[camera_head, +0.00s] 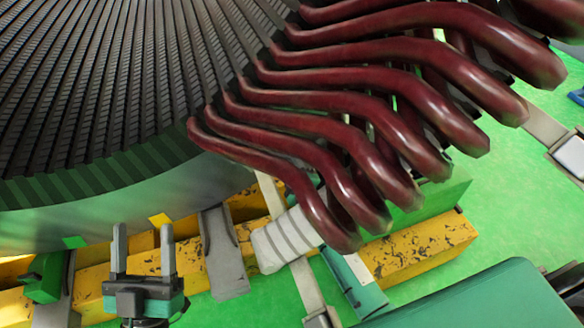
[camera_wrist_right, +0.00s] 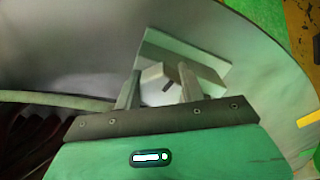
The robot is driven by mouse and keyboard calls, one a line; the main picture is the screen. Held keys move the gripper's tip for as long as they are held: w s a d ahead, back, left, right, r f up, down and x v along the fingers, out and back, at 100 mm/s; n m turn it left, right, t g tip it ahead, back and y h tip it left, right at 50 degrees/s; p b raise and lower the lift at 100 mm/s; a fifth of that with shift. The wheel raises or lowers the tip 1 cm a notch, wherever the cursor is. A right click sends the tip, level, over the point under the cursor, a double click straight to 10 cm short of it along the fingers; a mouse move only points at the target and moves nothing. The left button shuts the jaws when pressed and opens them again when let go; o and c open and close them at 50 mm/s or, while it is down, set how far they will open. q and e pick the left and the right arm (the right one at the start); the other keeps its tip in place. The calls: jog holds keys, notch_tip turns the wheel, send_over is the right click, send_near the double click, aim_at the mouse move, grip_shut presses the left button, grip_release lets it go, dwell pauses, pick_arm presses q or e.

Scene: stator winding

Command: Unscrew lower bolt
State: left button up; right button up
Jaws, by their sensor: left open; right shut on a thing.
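In the right wrist view, a pale bolt head (camera_wrist_right: 154,76) sits against a light grey bracket (camera_wrist_right: 205,62) on the curved metal wall. My right gripper (camera_wrist_right: 158,88) has one finger on each side of the bolt head and is shut on it. The bolt's shank and thread are hidden. I cannot tell from this view whether it is the lower bolt. In the head view, my left gripper (camera_head: 143,250) is open and empty, its two fingers pointing up in front of the stator's lower rim. The right gripper's fingers do not show in the head view.
The large stator (camera_head: 100,100) with dark slots fills the upper left. Thick dark red coil ends (camera_head: 360,110) overhang its right side. A worn yellow beam (camera_head: 420,245) and grey metal brackets (camera_head: 222,255) lie below. The green floor (camera_head: 510,200) is open at right.

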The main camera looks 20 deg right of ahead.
jog(key=n, duration=0.7)
jog(key=shift+r+n, duration=0.1)
jog(key=shift+n, duration=1.2)
jog(key=n+p, duration=0.1)
jog(key=n, duration=0.1)
jog(key=shift+r+n, duration=0.1)
jog(key=shift+n, duration=0.3)
jog(key=n+p, duration=0.1)
jog(key=n, duration=0.4)
jog(key=shift+a, duration=0.1)
pick_arm(q)
jog(key=d+f+g, duration=0.3)
jog(key=f+g, duration=0.4)
jog(key=f, duration=0.4)
jog(key=shift+s+d+p, duration=0.2)
jog(key=shift+s+p, duration=0.05)
jog(key=shift+p, duration=0.1)
pick_arm(e)
jog(key=shift+n, duration=0.7)
jog(key=o, duration=1)
jog(key=shift+c, duration=0.2)
